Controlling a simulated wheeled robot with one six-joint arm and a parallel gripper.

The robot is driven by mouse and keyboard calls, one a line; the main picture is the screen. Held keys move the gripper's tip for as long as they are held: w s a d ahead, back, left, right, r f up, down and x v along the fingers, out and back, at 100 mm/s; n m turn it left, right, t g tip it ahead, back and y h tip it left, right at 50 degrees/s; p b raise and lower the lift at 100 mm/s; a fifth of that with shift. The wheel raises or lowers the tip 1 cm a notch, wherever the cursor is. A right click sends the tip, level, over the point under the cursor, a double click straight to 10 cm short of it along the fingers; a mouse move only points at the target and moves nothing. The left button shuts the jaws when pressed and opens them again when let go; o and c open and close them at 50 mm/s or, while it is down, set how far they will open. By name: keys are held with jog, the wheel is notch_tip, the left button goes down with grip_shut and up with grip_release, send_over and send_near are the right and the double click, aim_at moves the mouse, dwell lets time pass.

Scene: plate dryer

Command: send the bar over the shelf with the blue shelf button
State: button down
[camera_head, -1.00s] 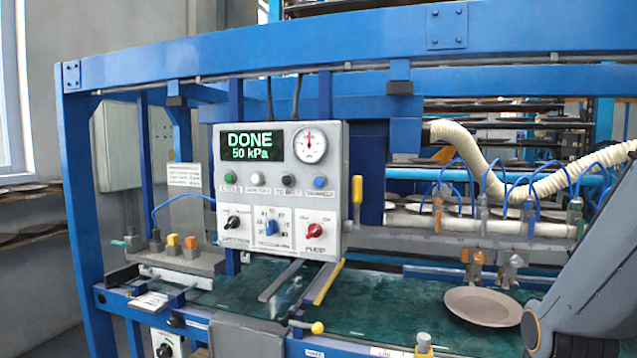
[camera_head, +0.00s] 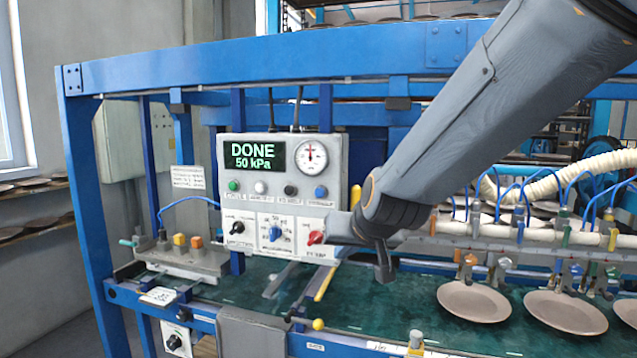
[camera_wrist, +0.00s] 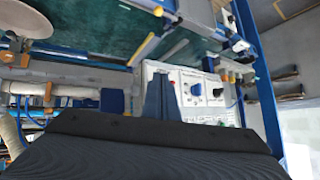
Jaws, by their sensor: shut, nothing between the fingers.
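The control panel (camera_head: 282,245) has a green, a white, a black and a blue button (camera_head: 321,192) in a row. The small labels are blurred. Its display reads DONE, 50 kPa. My gripper (camera_head: 338,229) is shut and empty in front of the panel's lower right, beside the red knob (camera_head: 315,237) and below the blue button. In the wrist view its fingers (camera_wrist: 160,84) overlap the panel (camera_wrist: 207,112). The bar (camera_head: 560,238), with suction cups and blue hoses, is right of the panel, above plates; my arm hides its left part.
Plates (camera_head: 474,301) lie on the green belt (camera_head: 400,310) under the cups. A yellow-handled lever (camera_head: 317,324) sticks out at the belt's front edge. Blue frame beams (camera_head: 250,65) run above the panel. A small box with orange and yellow buttons (camera_head: 187,255) stands at left.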

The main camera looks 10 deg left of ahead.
jog(key=a+r+t+y+p, duration=0.1)
jog(key=a+r+y, duration=0.1)
jog(key=a+r, duration=0.6)
jog(key=shift+a+r+n+t, duration=0.15)
jog(key=shift+r+n+t, duration=0.15)
jog(key=shift+r, duration=0.35)
jog(key=shift+w, duration=0.15)
jog(key=b, duration=0.7)
send_near(318, 194)
jog(key=shift+w+a+f, duration=0.65)
jog(key=shift+a+f, duration=0.25)
jog(key=shift+a, duration=0.1)
jog(key=shift+w+a+f, duration=0.65)
jog(key=shift+a+f, duration=0.25)
jog(key=shift+a, duration=0.05)
jog(key=shift+w, duration=0.1)
jog(key=shift+w+b, duration=0.35)
